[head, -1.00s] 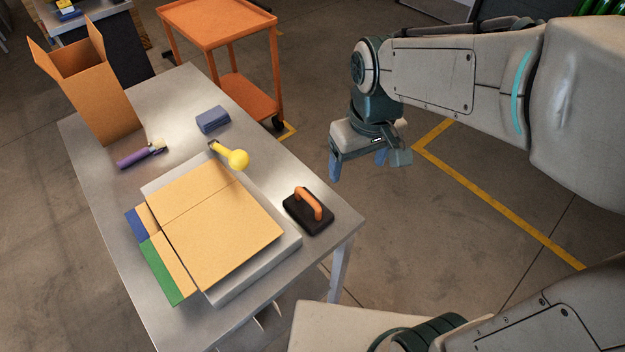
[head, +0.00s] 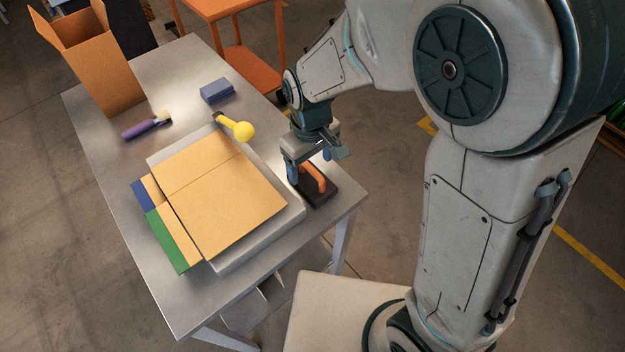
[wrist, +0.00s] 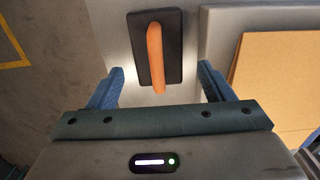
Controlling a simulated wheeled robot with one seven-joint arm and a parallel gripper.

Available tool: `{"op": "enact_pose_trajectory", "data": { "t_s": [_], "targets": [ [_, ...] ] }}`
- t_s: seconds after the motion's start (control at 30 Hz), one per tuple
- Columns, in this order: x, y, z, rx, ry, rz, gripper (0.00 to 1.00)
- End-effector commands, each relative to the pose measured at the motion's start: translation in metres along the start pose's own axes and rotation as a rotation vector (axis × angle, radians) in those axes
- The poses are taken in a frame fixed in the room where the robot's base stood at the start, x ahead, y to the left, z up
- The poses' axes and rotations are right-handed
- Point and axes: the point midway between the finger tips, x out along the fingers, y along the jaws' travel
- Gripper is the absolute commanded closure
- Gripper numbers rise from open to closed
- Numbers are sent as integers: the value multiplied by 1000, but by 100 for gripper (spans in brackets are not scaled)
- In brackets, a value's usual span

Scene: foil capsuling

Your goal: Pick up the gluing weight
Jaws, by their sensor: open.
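The gluing weight (head: 322,193) is a black rectangular block with an orange bar handle, lying on the metal table near its right corner. It also shows in the wrist view (wrist: 173,50), ahead of the fingers and roughly centred between them. My gripper (head: 308,172) is open and empty, pointing down above and just behind the weight. In the wrist view my gripper (wrist: 160,85) has its two blue fingers spread on either side of the handle's line. In the head view it hides part of the weight's far side.
A grey slab (head: 285,222) with flat cardboard (head: 222,205) lies left of the weight. A yellow-knobbed tool (head: 241,130), a blue block (head: 217,91), a purple-handled brush (head: 140,130) and an open box (head: 105,75) are farther back. The metal table (head: 180,305) has a bare front end.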

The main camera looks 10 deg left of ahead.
Motion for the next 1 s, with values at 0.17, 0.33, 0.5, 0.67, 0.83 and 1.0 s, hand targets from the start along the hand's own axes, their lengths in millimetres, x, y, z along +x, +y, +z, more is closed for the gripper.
{"op": "enact_pose_trajectory", "data": {
  "t_s": [0.17,0.33,0.5,0.67,0.83,1.0],
  "targets": [
    [17,2,1,1,-6,0,25],
    [40,3,1,0,-5,0,25],
    [51,3,1,0,-2,0,25],
    [52,3,0,0,0,0,25],
    [52,3,0,0,-1,0,53],
    [50,3,0,0,2,0,89]
  ]
}}
